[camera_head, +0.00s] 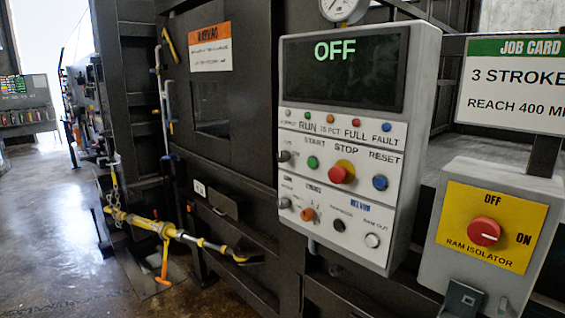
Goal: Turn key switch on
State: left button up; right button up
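A grey control panel (394,190) stands in the middle right, with a dark display (358,75) that reads OFF in green. Neither of my grippers is in view.
A red stop button (340,172) and blue reset button (380,182) are on the panel. A ram isolator box (433,250) with a red knob (484,231) stands at right, below a job card (512,88). A yellow bar (150,224) juts out at left. Floor (45,220) is clear there.

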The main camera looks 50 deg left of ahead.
aim_at(284, 157)
jog(key=u, duration=1.45)
